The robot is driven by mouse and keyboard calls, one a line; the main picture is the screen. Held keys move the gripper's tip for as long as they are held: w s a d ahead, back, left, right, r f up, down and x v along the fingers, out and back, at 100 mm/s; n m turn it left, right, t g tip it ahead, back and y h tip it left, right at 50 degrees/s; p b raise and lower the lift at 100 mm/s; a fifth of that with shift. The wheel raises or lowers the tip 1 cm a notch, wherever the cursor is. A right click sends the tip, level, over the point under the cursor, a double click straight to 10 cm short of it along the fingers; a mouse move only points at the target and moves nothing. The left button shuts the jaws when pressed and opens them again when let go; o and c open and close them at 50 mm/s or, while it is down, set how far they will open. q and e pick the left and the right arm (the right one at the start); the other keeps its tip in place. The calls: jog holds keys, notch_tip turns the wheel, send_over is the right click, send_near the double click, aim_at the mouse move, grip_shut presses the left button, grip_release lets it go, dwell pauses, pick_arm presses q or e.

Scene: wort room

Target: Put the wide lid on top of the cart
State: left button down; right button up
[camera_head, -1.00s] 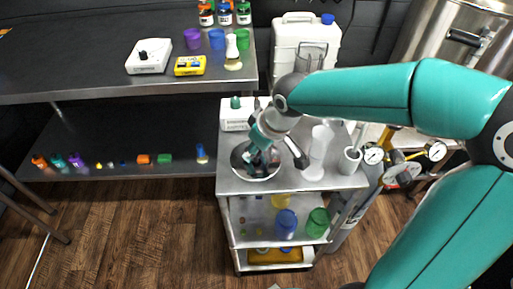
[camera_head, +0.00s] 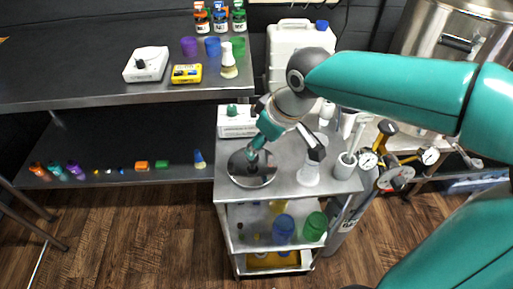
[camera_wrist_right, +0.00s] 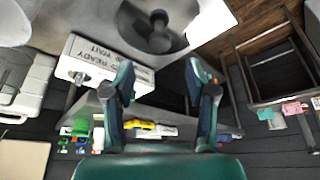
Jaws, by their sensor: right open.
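The wide lid (camera_head: 242,178) is a dark, shiny round disc lying on the left part of the metal cart's top (camera_head: 290,185). In the right wrist view the lid (camera_wrist_right: 180,38) shows at the top edge, with its black knob (camera_wrist_right: 158,42) facing me. My right gripper (camera_head: 256,150) is above the lid and hides part of it in the head view. In the wrist view its two fingers (camera_wrist_right: 162,78) are spread with nothing between them, and the knob lies beyond the fingertips. My left gripper is not in view.
A white box (camera_head: 236,122) stands behind the lid on the cart. Blue (camera_head: 284,228) and green (camera_head: 315,226) containers are on the shelf below. A long bench (camera_head: 60,90) is at left.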

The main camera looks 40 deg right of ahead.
jog(key=v, duration=0.4)
jog(key=shift+s, duration=0.1)
dwell(0.4)
